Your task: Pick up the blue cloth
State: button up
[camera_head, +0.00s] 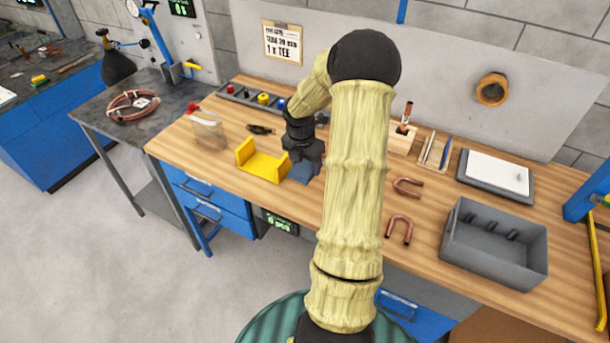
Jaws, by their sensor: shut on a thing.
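The blue cloth (303,176) is a small dark blue patch low at my gripper, just right of the yellow holder. My gripper (305,164) points down over the wooden bench and is shut on the cloth. The fingertips are small and dark here, and my arm hides the area to their right. I cannot tell whether the cloth still touches the bench top.
A yellow U-shaped holder (262,162) stands close left of my gripper. A clear shield (209,131) is farther left. Copper bends (399,228) and a grey bin (494,245) are to the right. The bench's front left (185,150) is bare.

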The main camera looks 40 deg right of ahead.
notch_tip(320, 180, up, 2)
jog(key=shift+r, duration=0.1)
dwell(0.4)
